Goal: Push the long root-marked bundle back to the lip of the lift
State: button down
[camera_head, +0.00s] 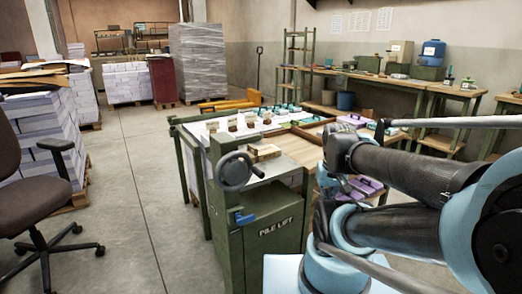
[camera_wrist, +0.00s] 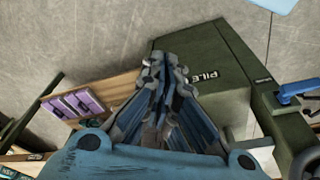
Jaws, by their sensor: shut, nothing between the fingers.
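The green pile lift (camera_head: 265,245) stands at the front end of the work table and bears the words "PILE LIFT". Its body also shows in the wrist view (camera_wrist: 195,58). A pale tan bundle (camera_head: 264,152) lies on the lift's top near the handwheel. Several smaller bundles (camera_head: 251,121) stand in rows farther back. I cannot read any marks, so I cannot tell which bundle is root-marked. My gripper (camera_wrist: 156,58) is shut and empty, with its fingers over the lift's side and the wooden table edge. In the head view my arm hides part of the table's right side.
A handwheel (camera_head: 238,172) and a blue lever (camera_head: 244,217) stick out from the lift. Purple blocks (camera_wrist: 76,104) lie on the wooden surface beside my gripper. An office chair (camera_head: 35,185) and paper stacks stand at left. The floor (camera_head: 150,215) between is clear.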

aim_at(252, 153)
jog(key=shift+w+a, duration=0.1)
jog(key=shift+w, duration=0.15)
jog(key=w+a+r+n+g, duration=0.1)
jog(key=w+a+r+n, duration=0.1)
jog(key=w+a+r, duration=0.35)
jog(key=w+a+r+n, duration=0.1)
jog(key=w+a+r, duration=0.2)
jog(key=w, duration=0.6)
jog(key=w+a+r+n+g, duration=0.1)
jog(key=w+a+r+n, duration=0.1)
jog(key=w+a+r, duration=0.4)
jog(key=w+a+f+n, duration=0.2)
jog(key=w+a, duration=0.4)
jog(key=w, duration=0.2)
jog(key=f, duration=0.9)
jog(key=shift+s+d+f, duration=0.2)
jog(key=shift+s+f, duration=0.05)
jog(key=shift+w+a, duration=0.45)
jog(key=shift+w, duration=0.15)
jog(key=shift+w+a, duration=0.4)
jog(key=shift+w, duration=0.2)
jog(key=shift+w+a, duration=0.3)
jog(key=shift+w, duration=0.15)
